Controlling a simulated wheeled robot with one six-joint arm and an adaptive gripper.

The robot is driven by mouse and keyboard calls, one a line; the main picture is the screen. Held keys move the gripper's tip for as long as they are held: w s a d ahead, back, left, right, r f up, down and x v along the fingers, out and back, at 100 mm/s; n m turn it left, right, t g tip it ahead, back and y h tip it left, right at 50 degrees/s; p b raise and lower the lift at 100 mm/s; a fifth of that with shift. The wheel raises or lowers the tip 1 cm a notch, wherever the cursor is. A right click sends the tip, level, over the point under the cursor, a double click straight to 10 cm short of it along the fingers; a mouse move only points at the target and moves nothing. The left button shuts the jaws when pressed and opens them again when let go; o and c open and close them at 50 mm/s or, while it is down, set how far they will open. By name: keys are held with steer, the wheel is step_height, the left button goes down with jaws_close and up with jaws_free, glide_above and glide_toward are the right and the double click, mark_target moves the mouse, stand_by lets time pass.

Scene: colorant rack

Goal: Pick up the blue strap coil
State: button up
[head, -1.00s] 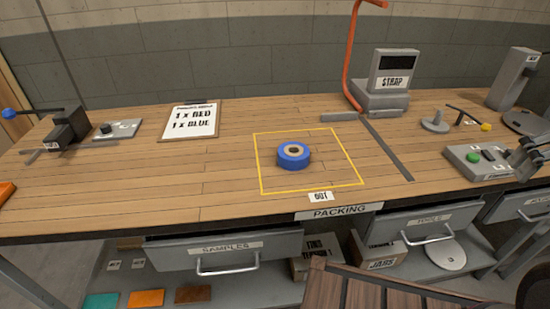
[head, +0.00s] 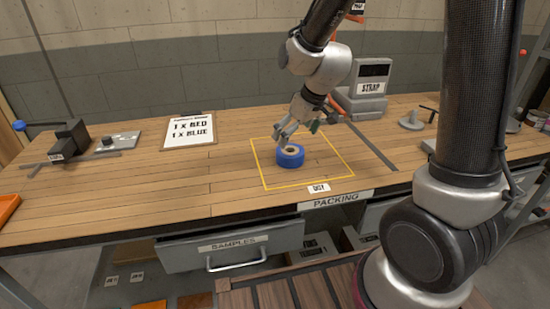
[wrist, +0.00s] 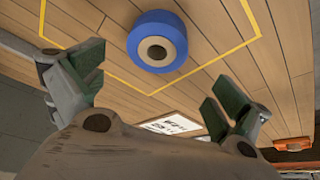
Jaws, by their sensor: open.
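The blue strap coil (head: 290,156) lies flat on the wooden table inside the yellow outlined square, with a pale core in its middle. My gripper (head: 284,138) is above and just behind the coil in the head view, partly overlapping its far edge. In the wrist view the coil (wrist: 157,40) is at the top centre, beyond the two green-padded fingers. The fingers (wrist: 155,90) are spread wide and nothing is between them. I see no contact with the coil.
The table (head: 120,190) is clear around the square. A clipboard (head: 189,130) lies at the back left, and a grey strap machine (head: 368,88) stands behind on the right. The open samples drawer (head: 230,243) is below the front edge.

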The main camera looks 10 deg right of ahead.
mark_target(290, 150)
steer(key=shift+w+a+f, duration=0.1)
steer(key=shift+w+f, duration=0.05)
steer(key=shift+f, duration=0.2)
steer(key=x, duration=0.7)
steer(key=shift+d+f, duration=0.1)
steer(key=shift+d, duration=0.25)
steer(key=c, duration=1.1)
